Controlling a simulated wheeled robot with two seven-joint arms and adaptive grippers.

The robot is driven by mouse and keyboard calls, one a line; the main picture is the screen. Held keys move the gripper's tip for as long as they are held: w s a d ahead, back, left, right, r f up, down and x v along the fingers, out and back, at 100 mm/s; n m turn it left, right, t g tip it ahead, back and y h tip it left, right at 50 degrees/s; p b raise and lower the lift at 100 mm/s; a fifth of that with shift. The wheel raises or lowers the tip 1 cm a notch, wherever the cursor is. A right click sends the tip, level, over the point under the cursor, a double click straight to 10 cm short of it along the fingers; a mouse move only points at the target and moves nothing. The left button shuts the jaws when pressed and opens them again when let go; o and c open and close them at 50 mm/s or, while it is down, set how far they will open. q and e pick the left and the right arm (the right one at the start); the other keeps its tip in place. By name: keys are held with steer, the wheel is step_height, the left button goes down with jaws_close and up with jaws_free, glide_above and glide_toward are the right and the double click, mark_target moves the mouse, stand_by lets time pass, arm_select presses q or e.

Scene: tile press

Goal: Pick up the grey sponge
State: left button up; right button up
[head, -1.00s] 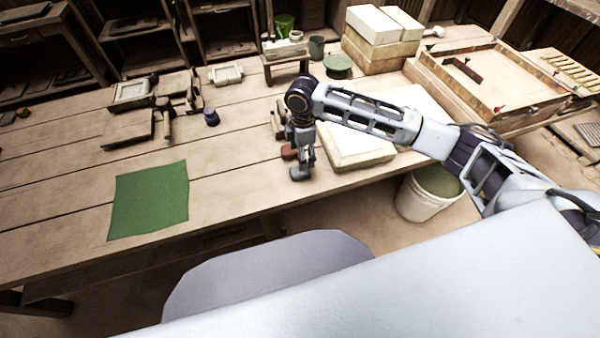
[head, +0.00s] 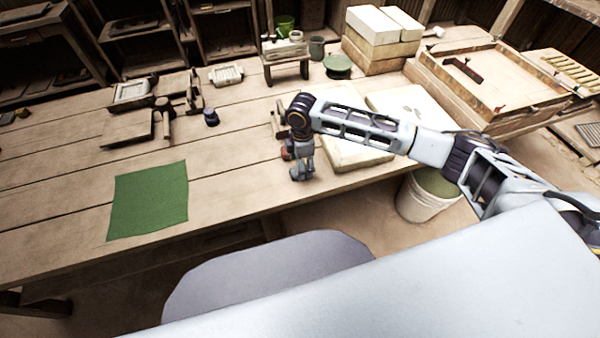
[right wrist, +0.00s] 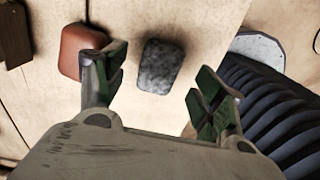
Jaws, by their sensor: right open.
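The grey sponge (right wrist: 160,66) is a speckled dark grey block with rounded corners. In the right wrist view it lies on the wooden table, ahead of and between the two fingers. My right gripper (right wrist: 158,88) is open and empty, and its green-padded fingertips stand on either side of the sponge in the picture. I cannot tell how high they are above it. In the head view my right gripper (head: 302,175) points down near the table's front edge and hides the sponge. My left gripper is not in view.
A reddish-brown block (right wrist: 80,50) lies close to the left finger. A pale slab (head: 350,150) lies right of the gripper in the head view. A green mat (head: 150,200) lies at the left. A bucket (head: 425,200) stands below the front edge.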

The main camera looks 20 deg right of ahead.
step_height(320, 180, down, 3)
steer(key=shift+r, duration=0.1)
steer(key=shift+f, duration=0.35)
steer(key=c, duration=0.9)
steer(key=shift+r, duration=0.1)
steer(key=shift+c, duration=0.2)
steer(key=shift+r, duration=0.4)
step_height(320, 180, up, 8)
steer(key=shift+f+p, duration=0.1)
steer(key=shift+p, duration=0.2)
steer(key=shift+r, duration=0.55)
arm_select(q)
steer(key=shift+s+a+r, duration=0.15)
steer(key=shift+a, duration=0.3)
arm_select(e)
steer(key=shift+r, duration=0.1)
